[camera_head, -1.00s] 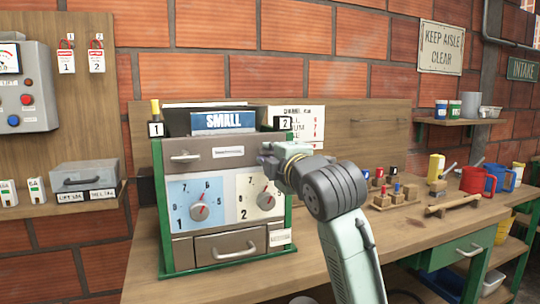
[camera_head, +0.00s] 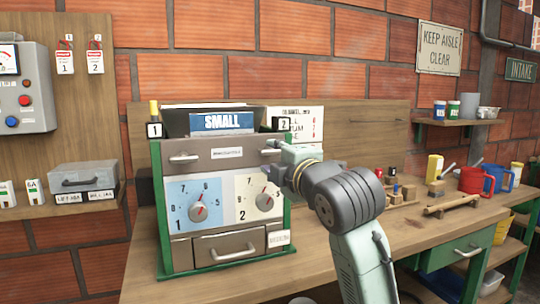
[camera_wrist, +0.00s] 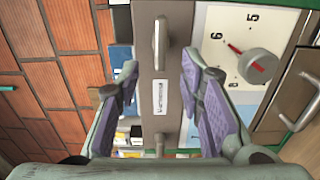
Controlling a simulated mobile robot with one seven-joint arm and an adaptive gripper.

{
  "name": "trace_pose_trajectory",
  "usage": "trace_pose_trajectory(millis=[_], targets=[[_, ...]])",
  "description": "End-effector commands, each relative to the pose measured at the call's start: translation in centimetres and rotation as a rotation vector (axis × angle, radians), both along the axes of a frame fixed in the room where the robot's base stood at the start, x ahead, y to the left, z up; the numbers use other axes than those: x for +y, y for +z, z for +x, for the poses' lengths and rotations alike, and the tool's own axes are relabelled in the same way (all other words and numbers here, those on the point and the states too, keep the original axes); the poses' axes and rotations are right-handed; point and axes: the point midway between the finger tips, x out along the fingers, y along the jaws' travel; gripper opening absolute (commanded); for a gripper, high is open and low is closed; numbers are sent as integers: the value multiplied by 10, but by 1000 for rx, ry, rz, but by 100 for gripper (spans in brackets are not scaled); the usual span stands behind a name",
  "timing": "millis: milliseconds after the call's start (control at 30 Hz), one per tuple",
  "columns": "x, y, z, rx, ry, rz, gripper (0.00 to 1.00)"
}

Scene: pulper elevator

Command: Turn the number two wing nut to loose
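The number 2 tag (camera_head: 284,124) stands on the top right corner of a green-framed machine. No wing nut can be made out clearly beside it. My gripper (camera_head: 276,157) is in front of the right end of the machine's grey top panel (camera_head: 225,152). In the wrist view my gripper (camera_wrist: 160,70) is open, its purple-padded fingers apart with nothing held. The panel (camera_wrist: 159,95) lies between and beyond them, with a metal handle (camera_wrist: 160,42) above. The number 2 dial (camera_head: 264,201) is below the panel; its grey knob (camera_wrist: 257,66) shows right of the fingers.
The number 1 tag (camera_head: 155,130) stands at the top left, below a yellow-and-black piece (camera_head: 154,108). A SMALL sign (camera_head: 222,121) is on top. Below the dials is a drawer (camera_head: 230,247). Blocks, mugs and a jug stand on the bench (camera_head: 420,238) at right.

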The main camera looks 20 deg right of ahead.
Motion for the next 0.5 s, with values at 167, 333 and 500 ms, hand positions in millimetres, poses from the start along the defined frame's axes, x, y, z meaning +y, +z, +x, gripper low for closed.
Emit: trace_pose_trajectory(millis=[167,333,500], targets=[[-2,0,-40,-2,-3,-1,35],[-3,0,-69,-2,-3,0,35],[-4,0,-83,-1,-3,1,35]])
